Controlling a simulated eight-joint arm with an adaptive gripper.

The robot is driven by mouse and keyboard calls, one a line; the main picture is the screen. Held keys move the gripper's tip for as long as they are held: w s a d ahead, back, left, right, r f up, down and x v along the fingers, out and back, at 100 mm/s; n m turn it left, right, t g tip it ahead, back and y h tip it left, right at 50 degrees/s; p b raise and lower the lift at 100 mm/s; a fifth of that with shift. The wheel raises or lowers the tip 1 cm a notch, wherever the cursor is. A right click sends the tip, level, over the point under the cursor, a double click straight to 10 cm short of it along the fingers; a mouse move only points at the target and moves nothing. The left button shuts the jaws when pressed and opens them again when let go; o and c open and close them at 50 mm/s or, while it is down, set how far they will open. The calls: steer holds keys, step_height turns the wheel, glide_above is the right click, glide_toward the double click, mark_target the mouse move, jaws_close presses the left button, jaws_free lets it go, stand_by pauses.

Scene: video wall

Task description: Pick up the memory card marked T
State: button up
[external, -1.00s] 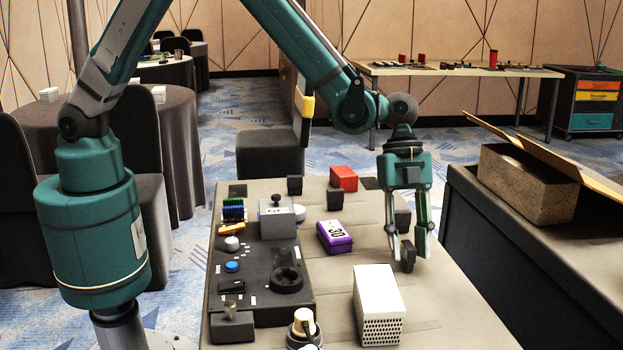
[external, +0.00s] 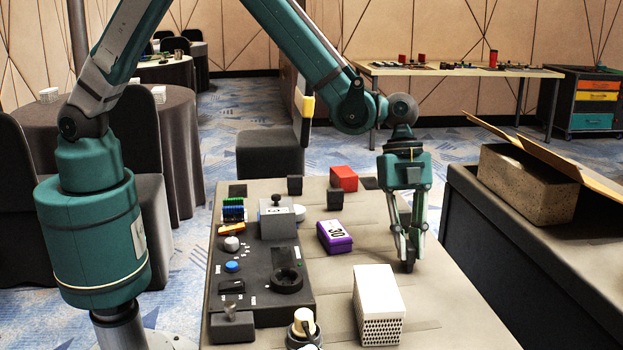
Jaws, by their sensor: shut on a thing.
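My gripper (external: 409,248) points down over the right part of the grey table, its fingers closed together. They are shut on a small dark block, likely a memory card (external: 409,267), whose lower end shows below the fingertips. No letter T can be read on it. Other small dark blocks that may be memory cards stand on the table: one at the back (external: 294,185), one nearer (external: 335,199) and a flat one at the back left (external: 237,190). Their markings are not legible. I cannot tell whether the held block touches the table.
A purple box marked 30 (external: 334,237) lies left of my gripper. A white perforated box (external: 378,305) stands in front of it. A red box (external: 344,178) sits at the back. A dark control panel (external: 258,265) fills the left side. Bare tabletop (external: 455,310) lies at front right.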

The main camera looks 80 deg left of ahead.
mark_target(409, 245)
steer(key=shift+r+p, duration=1.15)
steer(key=shift+r, duration=3.85)
